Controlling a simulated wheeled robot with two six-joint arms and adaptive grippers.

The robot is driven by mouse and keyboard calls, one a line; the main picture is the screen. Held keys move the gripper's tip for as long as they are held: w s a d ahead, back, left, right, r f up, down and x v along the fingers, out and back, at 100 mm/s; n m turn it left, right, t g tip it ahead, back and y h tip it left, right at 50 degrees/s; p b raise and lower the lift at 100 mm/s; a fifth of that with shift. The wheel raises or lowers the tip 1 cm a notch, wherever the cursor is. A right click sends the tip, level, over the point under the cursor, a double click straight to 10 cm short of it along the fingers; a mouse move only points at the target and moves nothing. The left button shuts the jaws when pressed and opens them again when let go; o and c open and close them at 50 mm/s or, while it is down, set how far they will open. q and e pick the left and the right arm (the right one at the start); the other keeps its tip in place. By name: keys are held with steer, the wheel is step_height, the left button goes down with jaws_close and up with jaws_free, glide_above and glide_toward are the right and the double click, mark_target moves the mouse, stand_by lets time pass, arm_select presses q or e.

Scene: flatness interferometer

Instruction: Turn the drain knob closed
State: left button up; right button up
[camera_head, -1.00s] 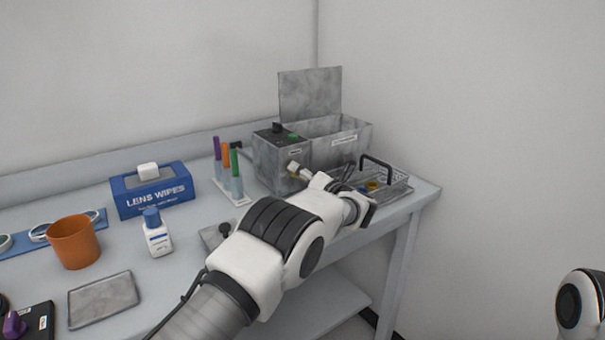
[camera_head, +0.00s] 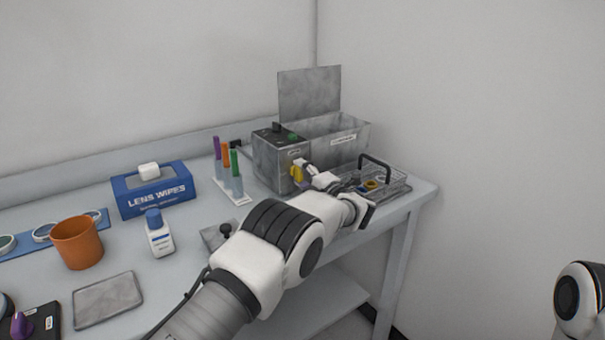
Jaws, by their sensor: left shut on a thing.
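The drain knob (camera_head: 296,174) is a small yellow handle on the front of the grey metal ultrasonic-bath-like box (camera_head: 268,165), low on its right side. My left arm reaches in from below, and my left gripper (camera_head: 303,168) is shut on the knob. The fingers cover part of the knob, so its exact angle is hard to tell. My right gripper is out of view; only part of my right arm shows at the lower right edge.
A wire basket (camera_head: 398,184) with a black handle stands right of my gripper, near the table's right end. The open metal tank (camera_head: 352,146) is behind. A rack of coloured tubes (camera_head: 237,197), a lens wipes box (camera_head: 153,193), a bottle (camera_head: 159,238) and an orange cup (camera_head: 77,243) stand left.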

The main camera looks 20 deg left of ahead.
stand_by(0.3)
arm_select(q)
steer(key=o, duration=1.2)
steer(key=shift+c, duration=0.2)
